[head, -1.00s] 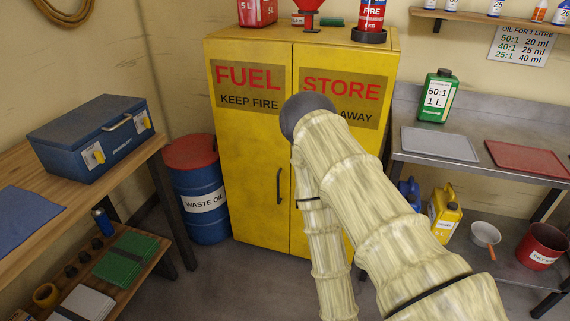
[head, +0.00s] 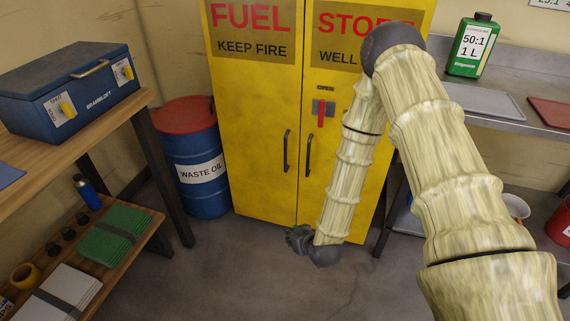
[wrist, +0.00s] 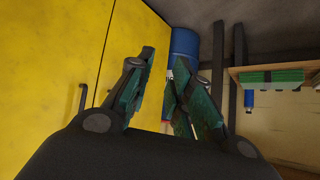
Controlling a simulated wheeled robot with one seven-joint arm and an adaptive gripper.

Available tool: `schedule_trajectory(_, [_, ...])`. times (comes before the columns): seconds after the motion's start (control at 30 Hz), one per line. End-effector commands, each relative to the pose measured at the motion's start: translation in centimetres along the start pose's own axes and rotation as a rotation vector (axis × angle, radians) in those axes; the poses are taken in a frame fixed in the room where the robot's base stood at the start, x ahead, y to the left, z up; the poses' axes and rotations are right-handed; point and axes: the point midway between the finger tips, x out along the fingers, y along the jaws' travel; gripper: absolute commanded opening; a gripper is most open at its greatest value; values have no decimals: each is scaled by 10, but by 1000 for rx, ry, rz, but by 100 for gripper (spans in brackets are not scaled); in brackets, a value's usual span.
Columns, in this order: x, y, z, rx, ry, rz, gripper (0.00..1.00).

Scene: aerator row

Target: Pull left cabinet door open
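The yellow fuel store cabinet stands in the middle of the head view with both doors shut. Its left door (head: 255,100) has a dark vertical handle (head: 287,153) near the centre seam. The right door (head: 345,85) has a matching handle (head: 308,156) and a red lever (head: 321,114) on a grey plate, pointing down, under an "OPEN" label. My gripper (head: 296,238) is low in front of the cabinet, below the handles and apart from them. In the wrist view my gripper (wrist: 164,62) is open and empty, with yellow door surface and a handle (wrist: 82,98) to its left.
A blue waste oil drum (head: 196,170) with a red lid stands left of the cabinet. A wooden bench with a blue box (head: 75,90) and a lower shelf is at left. A grey worktop (head: 490,124) is at right. The floor before the cabinet is clear.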

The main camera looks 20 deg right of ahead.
Motion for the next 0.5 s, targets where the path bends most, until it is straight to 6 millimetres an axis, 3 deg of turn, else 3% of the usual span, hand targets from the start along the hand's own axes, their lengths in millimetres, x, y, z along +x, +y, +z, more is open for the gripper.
schedule_trajectory(0.03, [23, 6, -13, -3, 73, 3, 21])
schedule_trajectory(0.2, [59, 24, -80, -24, 304, 24, 21])
schedule_trajectory(0.4, [76, 49, -152, -44, 547, 70, 21])
schedule_trajectory(0.5, [77, 59, -179, -51, 635, 92, 21])
